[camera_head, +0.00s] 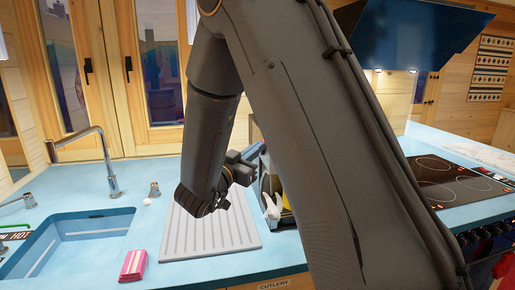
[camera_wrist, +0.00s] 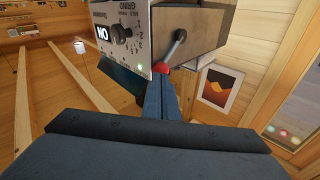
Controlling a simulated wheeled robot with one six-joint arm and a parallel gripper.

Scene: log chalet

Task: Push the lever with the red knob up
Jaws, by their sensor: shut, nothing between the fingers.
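The red knob (camera_wrist: 162,66) shows in the wrist view at the end of a metal lever (camera_wrist: 174,50), which comes out of the side of a box-shaped appliance (camera_wrist: 197,28). My gripper (camera_wrist: 161,80) is shut and empty. Its fingertips are right at the knob and partly cover it; I cannot tell whether they touch. In the head view my gripper (camera_head: 247,162) is above the counter, beside my arm. The lever and knob are hidden there.
The appliance's panel (camera_wrist: 122,38) has a black dial and a green light. In the head view, a ribbed drainboard (camera_head: 208,238), a sink (camera_head: 65,240), a faucet (camera_head: 103,155) and a pink sponge (camera_head: 133,265) lie left. A cooktop (camera_head: 455,180) is at the right.

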